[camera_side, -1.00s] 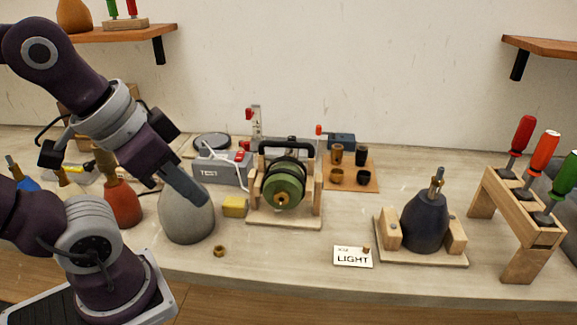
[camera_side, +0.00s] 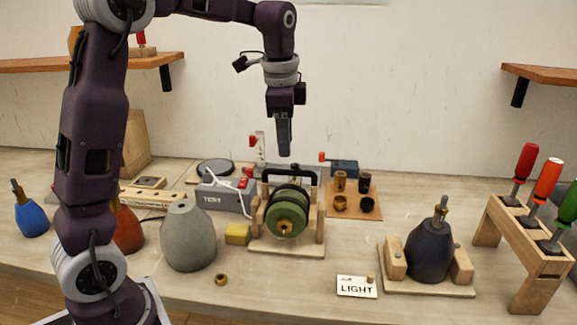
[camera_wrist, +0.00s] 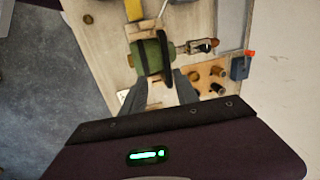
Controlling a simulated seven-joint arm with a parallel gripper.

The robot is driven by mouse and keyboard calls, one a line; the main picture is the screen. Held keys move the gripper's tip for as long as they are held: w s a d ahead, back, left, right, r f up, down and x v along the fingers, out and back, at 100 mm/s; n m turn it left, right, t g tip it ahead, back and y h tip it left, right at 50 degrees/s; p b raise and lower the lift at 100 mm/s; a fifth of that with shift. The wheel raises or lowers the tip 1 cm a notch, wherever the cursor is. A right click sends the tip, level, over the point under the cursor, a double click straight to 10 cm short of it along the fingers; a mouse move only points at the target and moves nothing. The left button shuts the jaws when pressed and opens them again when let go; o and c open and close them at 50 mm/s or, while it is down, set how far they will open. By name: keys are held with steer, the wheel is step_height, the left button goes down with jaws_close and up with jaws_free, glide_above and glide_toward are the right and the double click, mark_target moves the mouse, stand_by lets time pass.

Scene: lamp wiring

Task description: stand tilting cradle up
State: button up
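The tilting cradle (camera_side: 318,215) is a wooden frame on a flat board in the middle of the table. A green lamp body (camera_side: 287,219) lies on its side in it, its brass-centred end towards the side camera. A black bar handle (camera_side: 290,170) arches over the cradle; it also shows in the wrist view (camera_wrist: 137,55). My gripper (camera_side: 284,151) points straight down above and slightly behind the cradle, apart from it in the side view. In the wrist view its two fingers (camera_wrist: 158,90) are spread with nothing held between them. The lamp's neck is hidden in the side view.
A grey lamp body (camera_side: 188,238) and a yellow block (camera_side: 237,234) stand left of the cradle. A grey test box (camera_side: 222,196) is behind left, a tray of small cups (camera_side: 353,205) behind right. A dark lamp body (camera_side: 429,250) in a wooden holder and a screwdriver rack (camera_side: 527,243) stand right.

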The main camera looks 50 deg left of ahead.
mark_target(289, 171)
steer(key=shift+m, duration=0.3)
steer(key=f, duration=0.2)
steer(key=w+a+f, duration=0.1)
steer(key=f, duration=0.2)
steer(key=w+a+f, duration=0.1)
steer(key=f, duration=0.2)
steer(key=shift+w, duration=0.15)
steer(key=shift+r, duration=0.1)
jaws_close()
stand_by(0.7)
